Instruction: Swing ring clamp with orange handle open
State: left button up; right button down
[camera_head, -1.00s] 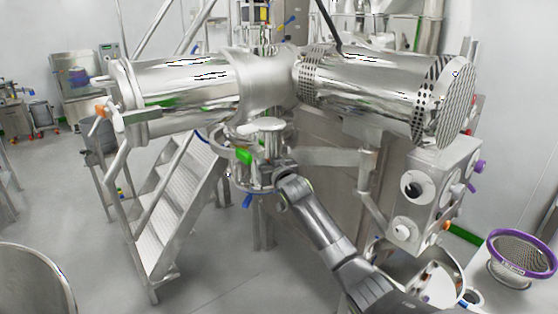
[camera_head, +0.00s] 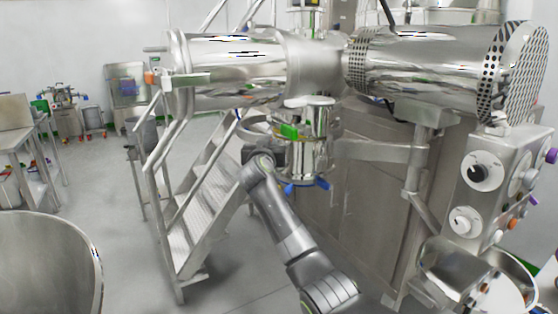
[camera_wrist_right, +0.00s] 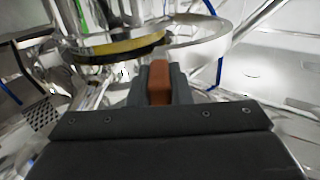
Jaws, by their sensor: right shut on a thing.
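My right gripper (camera_head: 263,152) is at the left side of the vertical steel outlet (camera_head: 318,128) under the horizontal drum. In the right wrist view its fingers (camera_wrist_right: 156,84) are shut on an orange-brown handle (camera_wrist_right: 159,80). The handle is hidden by the gripper in the head view. A shiny steel clamp ring (camera_wrist_right: 213,38) curves out to the right just beyond the handle in the wrist view. A stretch of ring (camera_head: 252,128) also shows left of the outlet in the head view, standing out from it. A yellow band (camera_wrist_right: 118,49) shows on the outlet. My left gripper is out of view.
A green handle (camera_head: 287,131) and blue handles (camera_head: 306,186) sit on the outlet close to my right gripper. Metal stairs (camera_head: 192,215) stand to the left. A control box with knobs (camera_head: 487,178) is at the right. A large steel bowl (camera_head: 85,235) is at the lower left.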

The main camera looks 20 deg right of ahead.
aim_at(254, 138)
jog(key=shift+w+a+m+g+h+b, duration=0.3)
jog(key=shift+w+a+h+b, duration=0.2)
jog(key=shift+a+b, duration=0.45)
jog(key=shift+w+a+m+g+h+b, duration=0.3)
jog(key=shift+w+a+b, duration=0.25)
jog(key=shift+b, duration=0.75)
jog(key=shift+w+a+m+g+h+b, duration=0.2)
jog(key=shift+w+a+m+h+b, duration=0.25)
jog(key=shift+a+b, duration=0.5)
jog(key=shift+w+d, duration=0.1)
jog(key=c, duration=1.3)
grip_release()
jog(key=shift+b, duration=0.3)
jog(key=shift+b+v, duration=2)
jog(key=shift+v, duration=6.7)
